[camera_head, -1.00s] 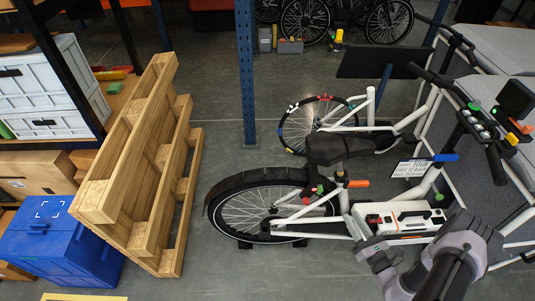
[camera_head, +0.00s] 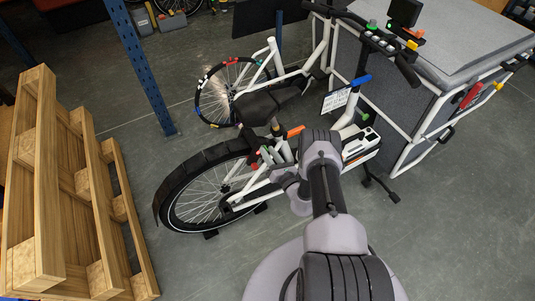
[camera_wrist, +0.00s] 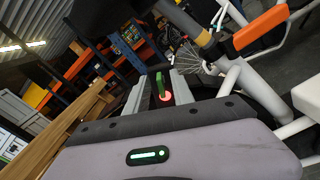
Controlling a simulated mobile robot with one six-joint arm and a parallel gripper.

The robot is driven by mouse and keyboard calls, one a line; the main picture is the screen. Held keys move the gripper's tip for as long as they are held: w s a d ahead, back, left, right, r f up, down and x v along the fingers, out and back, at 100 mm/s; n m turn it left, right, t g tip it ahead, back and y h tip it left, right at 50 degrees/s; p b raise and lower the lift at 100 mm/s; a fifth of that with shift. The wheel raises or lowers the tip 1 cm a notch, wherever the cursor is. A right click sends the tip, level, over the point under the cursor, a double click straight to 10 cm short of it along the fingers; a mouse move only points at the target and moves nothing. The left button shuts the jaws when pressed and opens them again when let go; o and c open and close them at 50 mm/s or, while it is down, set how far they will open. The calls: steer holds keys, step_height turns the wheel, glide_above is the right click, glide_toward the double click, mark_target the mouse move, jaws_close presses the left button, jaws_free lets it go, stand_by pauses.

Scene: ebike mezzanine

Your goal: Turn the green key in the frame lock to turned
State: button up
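The green key (camera_wrist: 162,86) stands up from the dark frame lock (camera_wrist: 179,84) in the wrist view, with a glowing red ring at its base. My gripper (camera_wrist: 158,92) is open, with one grey finger on each side of the key. The key looks apart from both fingers. Small green and red parts (camera_head: 262,156) show beside the wrist there; I cannot tell whether the green one is the key. My fingertips are hidden by the arm.
An orange lever (camera_wrist: 261,28) and white frame tubes (camera_wrist: 230,78) are close to the right of my gripper. The rear wheel (camera_head: 205,193) is left of my arm. A wooden pallet (camera_head: 40,195) stands at the left. A blue post (camera_head: 141,70) rises behind. Open floor lies between pallet and bike.

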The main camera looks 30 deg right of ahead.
steer(key=shift+w, duration=0.45)
jaws_close()
steer(key=shift+d+f+m+b, duration=0.1)
steer(key=shift+f+m+b, duration=0.1)
steer(key=shift+m+b, duration=2)
steer(key=shift+d+f+m+b, duration=0.15)
steer(key=shift+m+b, duration=1)
steer(key=shift+m, duration=2.1)
steer(key=shift+a+f+m+b, duration=0.1)
steer(key=shift+f+m+b, duration=0.15)
steer(key=shift+m+b, duration=1.95)
steer(key=shift+m+p, duration=0.5)
steer(key=shift+m, duration=0.25)
